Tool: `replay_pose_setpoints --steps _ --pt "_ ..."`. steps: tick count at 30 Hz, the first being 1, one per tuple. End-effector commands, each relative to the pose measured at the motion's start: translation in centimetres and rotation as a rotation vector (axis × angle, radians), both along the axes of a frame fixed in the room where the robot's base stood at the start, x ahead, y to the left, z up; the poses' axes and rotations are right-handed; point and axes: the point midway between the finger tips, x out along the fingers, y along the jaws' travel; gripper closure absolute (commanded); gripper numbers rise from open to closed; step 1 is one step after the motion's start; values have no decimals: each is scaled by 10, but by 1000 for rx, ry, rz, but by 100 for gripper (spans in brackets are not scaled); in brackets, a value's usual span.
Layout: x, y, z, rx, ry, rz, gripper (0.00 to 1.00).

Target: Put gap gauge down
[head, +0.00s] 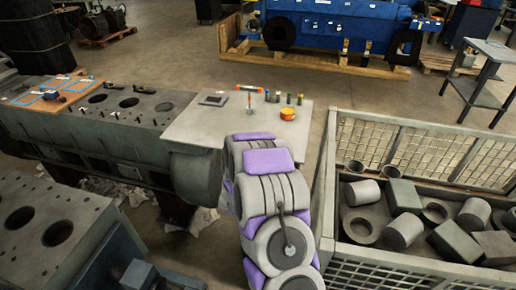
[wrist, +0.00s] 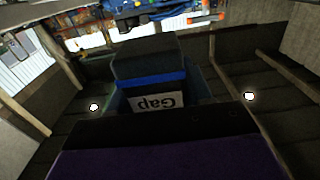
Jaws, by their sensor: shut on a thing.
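Much of the gauge is hidden by these parts. In the head view my white and purple arm reaches toward the grey tabletop (head: 190,126) and hides the gripper and the gauge. I cannot tell whether the gauge touches any surface.
On the tabletop are a dark flat tablet (head: 213,99), an orange-yellow roll (head: 287,114), an orange bar (head: 249,88) and several small upright items. A mesh crate (head: 400,138) of metal parts stands right. A grey engine block (head: 110,125) is left. The tabletop's front left is bare.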

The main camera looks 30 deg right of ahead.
Motion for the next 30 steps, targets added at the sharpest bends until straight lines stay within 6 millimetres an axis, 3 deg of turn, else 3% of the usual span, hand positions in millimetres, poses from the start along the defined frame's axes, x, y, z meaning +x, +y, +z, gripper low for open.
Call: replay_pose_setpoints --steps 10,14,17,22,30 --pt "-4 7 2 0 0 11 100" --pt "6 26 6 -1 -1 74 100" --pt "19 55 12 -2 -3 166 100" --pt "40 120 22 -3 -6 360 100" --pt "50 224 36 -4 -5 653 100"
